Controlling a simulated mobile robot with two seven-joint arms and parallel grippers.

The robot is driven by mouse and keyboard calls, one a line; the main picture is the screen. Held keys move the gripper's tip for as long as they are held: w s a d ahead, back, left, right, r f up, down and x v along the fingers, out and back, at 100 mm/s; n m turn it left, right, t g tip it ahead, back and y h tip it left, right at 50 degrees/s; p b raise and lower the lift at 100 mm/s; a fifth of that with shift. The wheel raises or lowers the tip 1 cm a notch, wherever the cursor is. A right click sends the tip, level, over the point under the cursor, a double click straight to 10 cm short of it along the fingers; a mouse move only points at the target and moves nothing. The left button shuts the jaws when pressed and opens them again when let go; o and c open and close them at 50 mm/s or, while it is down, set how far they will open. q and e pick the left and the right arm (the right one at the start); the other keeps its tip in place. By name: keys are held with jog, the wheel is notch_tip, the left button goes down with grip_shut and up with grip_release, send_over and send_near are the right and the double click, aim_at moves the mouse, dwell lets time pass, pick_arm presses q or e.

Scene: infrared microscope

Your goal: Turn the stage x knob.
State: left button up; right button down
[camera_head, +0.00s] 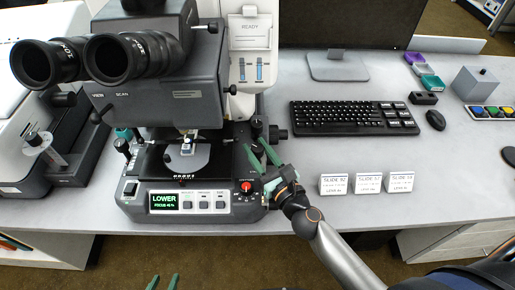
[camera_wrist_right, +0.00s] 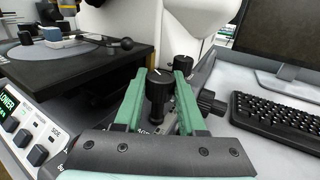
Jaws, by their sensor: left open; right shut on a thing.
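The microscope (camera_head: 215,85) stands on the bench, with a dark stage (camera_head: 160,160). My right gripper (camera_head: 260,150) reaches to the right side of its base. In the right wrist view, my right gripper (camera_wrist_right: 161,78) has a green finger on each side of a black upright knob (camera_wrist_right: 158,92) with a white mark on top, and is shut on it. A second black knob (camera_wrist_right: 183,65) stands just behind. No readable label tells which is the stage x knob. My left gripper (camera_head: 163,282) is open and empty at the bottom edge, in front of the bench; only its fingertips show.
A larger ribbed knob (camera_wrist_right: 210,103) sits right of the fingers. The base's display (camera_head: 164,202) reads LOWER. Three slide cards (camera_head: 368,184), a keyboard (camera_head: 352,118) and a mouse (camera_head: 435,120) are to the right.

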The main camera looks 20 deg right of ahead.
aim_at(261, 155)
jog(key=c, duration=0.5)
grip_release()
jog(key=b+v, duration=0.2)
jog(key=v, duration=0.4)
jog(key=shift+s+f, duration=0.1)
jog(key=shift+s, duration=0.3)
jog(key=shift+s+d, duration=0.1)
jog(key=shift+s, duration=0.25)
